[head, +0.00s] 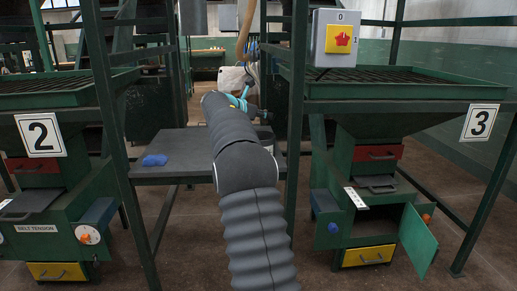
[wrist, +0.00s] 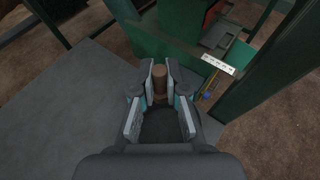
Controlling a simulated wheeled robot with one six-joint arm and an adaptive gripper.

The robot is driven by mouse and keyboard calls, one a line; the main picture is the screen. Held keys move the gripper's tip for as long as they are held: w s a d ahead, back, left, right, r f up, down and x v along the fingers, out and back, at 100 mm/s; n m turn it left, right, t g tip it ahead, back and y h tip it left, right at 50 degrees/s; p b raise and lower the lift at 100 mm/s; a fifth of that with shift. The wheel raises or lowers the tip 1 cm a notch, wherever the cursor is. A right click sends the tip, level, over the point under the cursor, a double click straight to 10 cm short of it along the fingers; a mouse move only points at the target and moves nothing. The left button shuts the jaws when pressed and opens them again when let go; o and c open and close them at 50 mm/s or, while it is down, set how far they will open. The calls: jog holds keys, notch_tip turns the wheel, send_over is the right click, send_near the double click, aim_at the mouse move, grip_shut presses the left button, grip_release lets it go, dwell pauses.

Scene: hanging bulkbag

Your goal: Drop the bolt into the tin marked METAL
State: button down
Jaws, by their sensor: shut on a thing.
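My gripper (wrist: 161,78) has its two pale-padded fingers closed around a short brown, rounded piece in the wrist view, which appears to be the bolt (wrist: 160,74). It is held near the fingertips, above the right edge of the grey table. In the head view my gripper (head: 240,101) is a small teal shape beyond my arm, over the far right part of the table; the bolt cannot be made out there. A dark rounded thing (head: 265,136) shows partly behind my arm at the table's right. No METAL marking can be read in either view.
The grey table (head: 185,140) carries a blue lump (head: 154,160) at its left front. Green frames stand on both sides, with station 2 (head: 42,135) left and station 3 (head: 480,122) right. An open green door (head: 418,240) juts out at right.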

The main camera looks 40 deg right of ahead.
jog(key=shift+a+f+b, duration=0.1)
jog(key=shift+f+b, duration=0.7)
jog(key=shift+f, duration=1.7)
jog(key=c, duration=1.1)
grip_release()
jog(key=shift+a, duration=0.1)
jog(key=shift+v, duration=5.9)
